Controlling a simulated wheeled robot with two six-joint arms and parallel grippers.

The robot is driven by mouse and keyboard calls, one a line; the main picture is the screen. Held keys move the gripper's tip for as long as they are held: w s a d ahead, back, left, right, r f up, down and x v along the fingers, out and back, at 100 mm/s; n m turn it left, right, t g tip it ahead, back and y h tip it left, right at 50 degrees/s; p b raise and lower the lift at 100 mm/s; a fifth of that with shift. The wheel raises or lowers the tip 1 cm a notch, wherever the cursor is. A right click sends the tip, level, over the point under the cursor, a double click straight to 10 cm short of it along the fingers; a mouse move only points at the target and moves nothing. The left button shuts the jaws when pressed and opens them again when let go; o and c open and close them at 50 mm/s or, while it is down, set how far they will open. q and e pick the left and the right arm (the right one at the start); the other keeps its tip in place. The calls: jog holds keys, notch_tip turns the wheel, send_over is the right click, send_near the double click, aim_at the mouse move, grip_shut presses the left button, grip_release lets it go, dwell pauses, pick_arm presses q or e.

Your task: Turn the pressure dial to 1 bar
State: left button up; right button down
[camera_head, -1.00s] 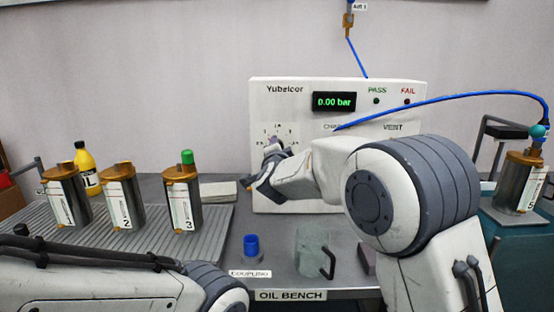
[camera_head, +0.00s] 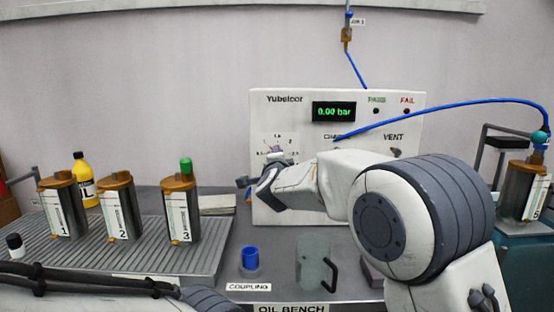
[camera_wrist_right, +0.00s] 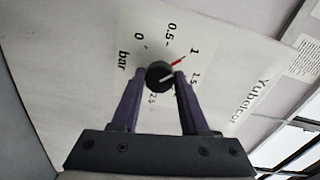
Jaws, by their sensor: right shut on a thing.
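The pressure dial is a small black knob (camera_wrist_right: 159,76) on the white panel, in the right wrist view. Its scale reads 0, 0.5, 1, 1.5 and on to 2.5 bar. A red line runs from the knob's edge toward the 1, and a short white line shows on the knob. My right gripper (camera_wrist_right: 160,78) has a dark finger on each side of the knob and is shut on it. In the head view this gripper (camera_head: 262,183) is at the panel's lower left and hides the knob. The display (camera_head: 334,112) reads 0.00 bar. My left gripper is out of view.
A blue hose (camera_head: 445,107) arcs across the panel's (camera_head: 300,213) right side, above my right arm. Numbered canisters stand on a ribbed tray (camera_head: 148,247) at left. A blue-topped coupling (camera_head: 250,260) and a clear jug (camera_head: 312,262) stand in front.

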jog(key=shift+c, duration=2.1)
grip_release()
jog(key=s, duration=1)
jog(key=shift+s, duration=0.25)
jog(key=shift+r, duration=0.1)
